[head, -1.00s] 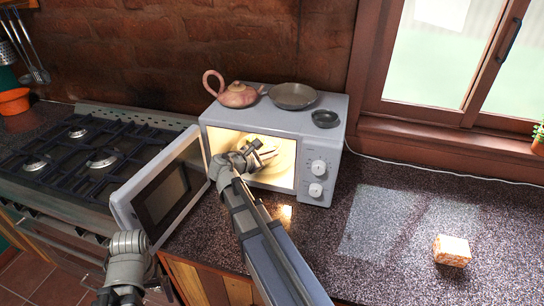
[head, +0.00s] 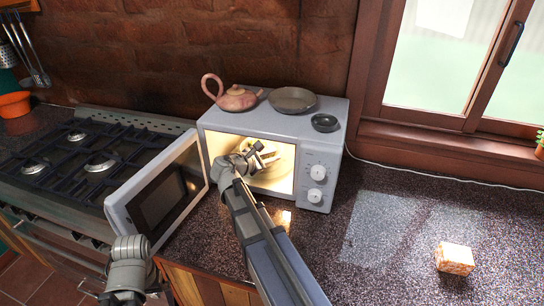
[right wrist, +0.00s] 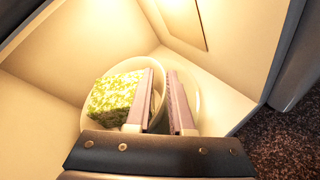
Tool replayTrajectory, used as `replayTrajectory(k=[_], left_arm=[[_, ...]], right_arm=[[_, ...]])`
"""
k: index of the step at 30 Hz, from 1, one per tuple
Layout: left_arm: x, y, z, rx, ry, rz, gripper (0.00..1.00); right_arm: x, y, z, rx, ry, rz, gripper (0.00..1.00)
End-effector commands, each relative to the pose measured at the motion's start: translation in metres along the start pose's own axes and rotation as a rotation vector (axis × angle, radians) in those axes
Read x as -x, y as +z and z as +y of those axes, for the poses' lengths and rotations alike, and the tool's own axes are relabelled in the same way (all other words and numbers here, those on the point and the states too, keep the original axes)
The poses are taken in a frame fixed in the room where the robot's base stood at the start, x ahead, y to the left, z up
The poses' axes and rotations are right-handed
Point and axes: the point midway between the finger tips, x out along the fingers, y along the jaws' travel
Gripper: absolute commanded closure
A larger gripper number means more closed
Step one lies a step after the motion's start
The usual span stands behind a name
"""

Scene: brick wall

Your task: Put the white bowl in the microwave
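The white microwave (head: 268,118) stands on the counter with its door (head: 158,190) swung open to the left and its inside lit. The white bowl (head: 282,168) is inside the microwave, partly hidden by my gripper. In the right wrist view the pale round bowl (right wrist: 196,103) holds a speckled green block (right wrist: 114,97). My right gripper (head: 266,155) reaches through the opening and is over the bowl. In the right wrist view its two fingers (right wrist: 164,92) stand apart with a narrow gap. Whether they touch the bowl's rim is unclear.
A gas stove (head: 90,155) is to the left. A speckled block (head: 455,258) lies on the otherwise clear right counter (head: 390,235).

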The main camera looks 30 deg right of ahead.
Motion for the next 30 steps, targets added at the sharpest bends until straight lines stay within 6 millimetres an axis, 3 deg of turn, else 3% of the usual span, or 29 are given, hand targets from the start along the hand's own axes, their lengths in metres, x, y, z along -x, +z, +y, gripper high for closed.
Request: replayTrajectory(k=[5,14,24,30], left_arm=[[0.0,0.0,0.0,0.0,0.0,0.0,0.0],[0.002,0.0,0.0,0.0,0.0,0.0,0.0],[0.021,0.001,-0.002,0.0,0.0,0.0,0.0],[0.026,0.002,-0.003,0.0,0.0,0.0,0.0]], right_arm=[[0.0,0.0,0.0,0.0,0.0,0.001,0.58],[0.004,0.0,0.0,0.001,-0.001,0.003,0.58],[0.055,0.002,0.0,0.002,0.001,0.002,0.58],[0.075,0.001,0.0,0.001,0.0,0.002,0.58]])
